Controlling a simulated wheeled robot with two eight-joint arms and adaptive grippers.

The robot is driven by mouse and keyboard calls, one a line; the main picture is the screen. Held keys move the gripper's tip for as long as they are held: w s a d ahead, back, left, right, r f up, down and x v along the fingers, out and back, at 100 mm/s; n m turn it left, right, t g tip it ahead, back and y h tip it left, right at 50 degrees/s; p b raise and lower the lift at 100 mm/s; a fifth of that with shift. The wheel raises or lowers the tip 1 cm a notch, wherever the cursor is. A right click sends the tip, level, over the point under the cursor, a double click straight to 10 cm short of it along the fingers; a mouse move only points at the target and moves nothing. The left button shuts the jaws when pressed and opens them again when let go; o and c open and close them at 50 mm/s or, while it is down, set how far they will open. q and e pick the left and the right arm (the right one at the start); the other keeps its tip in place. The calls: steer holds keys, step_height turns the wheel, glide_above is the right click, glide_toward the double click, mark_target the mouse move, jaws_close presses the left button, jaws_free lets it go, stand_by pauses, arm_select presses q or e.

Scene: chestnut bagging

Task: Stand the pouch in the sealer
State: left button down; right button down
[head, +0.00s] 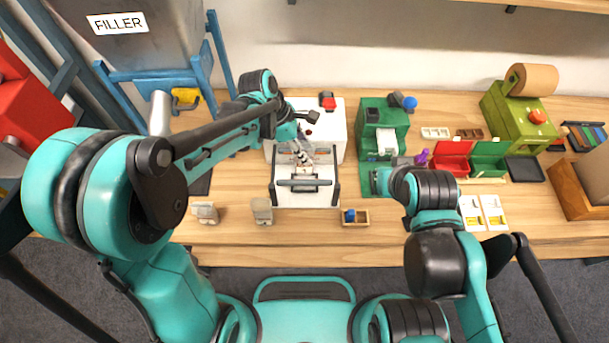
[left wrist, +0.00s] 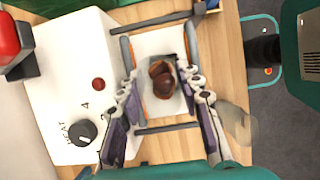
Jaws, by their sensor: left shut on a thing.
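The sealer is a white machine (head: 337,150) with a red button and a heat knob; its white bed (left wrist: 150,43) with dark bars also shows in the left wrist view. The pouch (left wrist: 182,100), open at the top with brown chestnuts (left wrist: 162,78) inside, is over this bed. My left gripper (left wrist: 160,76) is shut on the pouch, with a finger on either side; in the head view it is above the sealer bed (head: 303,157). Whether the pouch touches the bed is unclear. My right gripper (head: 378,182) is by the green machine's front, its fingers unclear.
A green machine (head: 384,118) stands right of the sealer. Small grey pouches (head: 262,211) and a wooden tray (head: 356,217) lie along the front of the table. Red (head: 452,158) and green bins (head: 488,157) stand to the right. The filler (head: 128,45) is at the back left.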

mark_target(304, 166)
arm_select(q)
step_height(304, 166, down, 8)
steer(key=shift+f+b, duration=0.2)
steer(key=shift+b, duration=0.95)
steer(key=shift+f, duration=0.1)
steer(key=c, duration=1.3)
jaws_free()
steer(key=shift+a+r, duration=0.15)
steer(key=shift+r, duration=0.3)
steer(key=p+v, duration=0.3)
steer(key=v, duration=0.8)
steer(key=s+a+r+m+t+y, duration=0.2)
steer(key=s+a+m, duration=0.4)
steer(key=m, duration=0.3)
steer(key=s+a+r+m+t+y, duration=0.2)
steer(key=s+a+r+m+t, duration=0.2)
steer(key=m, duration=0.5)
steer(key=s+a+t, duration=0.1)
steer(key=s+a, duration=0.1)
steer(key=a, duration=0.1)
steer(key=shift+r+y, duration=0.2)
steer(key=shift+y, duration=0.1)
